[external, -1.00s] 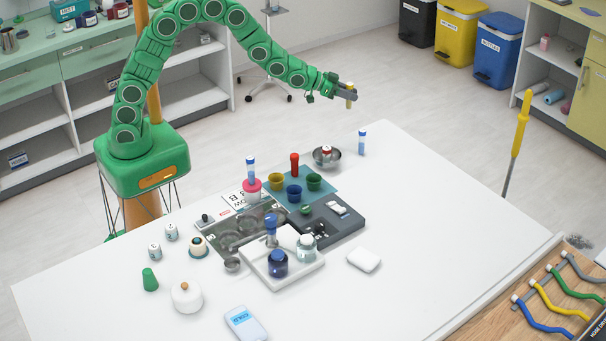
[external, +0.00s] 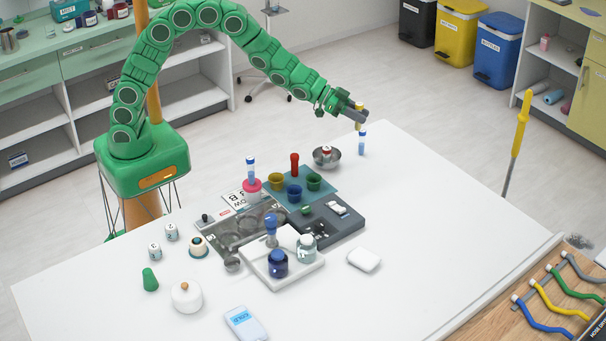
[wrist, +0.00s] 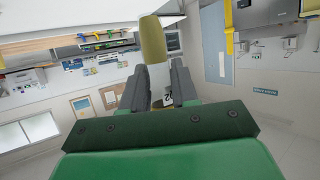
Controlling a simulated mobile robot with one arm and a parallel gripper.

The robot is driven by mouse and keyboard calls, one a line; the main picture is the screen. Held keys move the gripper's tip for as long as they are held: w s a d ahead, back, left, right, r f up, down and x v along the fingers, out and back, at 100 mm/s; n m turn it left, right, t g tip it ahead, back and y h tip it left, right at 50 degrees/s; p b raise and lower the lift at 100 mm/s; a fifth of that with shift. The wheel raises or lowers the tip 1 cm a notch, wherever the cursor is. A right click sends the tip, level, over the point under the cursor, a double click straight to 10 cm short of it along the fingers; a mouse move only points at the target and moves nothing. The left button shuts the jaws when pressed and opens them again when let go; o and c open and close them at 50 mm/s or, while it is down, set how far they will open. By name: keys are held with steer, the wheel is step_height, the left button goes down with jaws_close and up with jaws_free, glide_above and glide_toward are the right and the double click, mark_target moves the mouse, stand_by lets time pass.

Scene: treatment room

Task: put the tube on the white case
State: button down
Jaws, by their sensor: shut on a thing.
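My gripper (external: 357,112) is shut on a tube (external: 358,124) with a yellow end, held in the air above the far edge of the table. In the wrist view the tube's olive-yellow end and pale body (wrist: 154,42) stick out between the two dark fingers (wrist: 163,88). A small white case (external: 364,259) with rounded corners lies on the table at the right of the middle, well apart from my gripper and nearer the camera.
A blue-capped tube (external: 362,142) stands close below my gripper. A metal bowl (external: 327,160) is to its left. Colored cups stand on a teal mat (external: 318,198). A dark grey tray (external: 340,226) and a white tray (external: 283,281) crowd the middle. The table's right side is clear.

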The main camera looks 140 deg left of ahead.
steer(key=w+d+m+t+h, duration=0.1)
steer(key=w+d+m+h, duration=0.2)
steer(key=w+d, duration=0.55)
steer(key=w+d+m+h, duration=0.25)
steer(key=w+d, duration=0.35)
steer(key=d, duration=0.6)
steer(key=w+d+m+t+h, duration=0.1)
steer(key=w+d+m+h, duration=0.15)
steer(key=w+d, duration=0.65)
glide_above(364, 255)
steer(key=shift+h, duration=0.4)
steer(key=shift+w+f, duration=0.1)
steer(key=shift+f, duration=6.3)
steer(key=shift+f, duration=0.15)
steer(key=c, duration=0.9)
jaws_free()
steer(key=shift+o, duration=0.2)
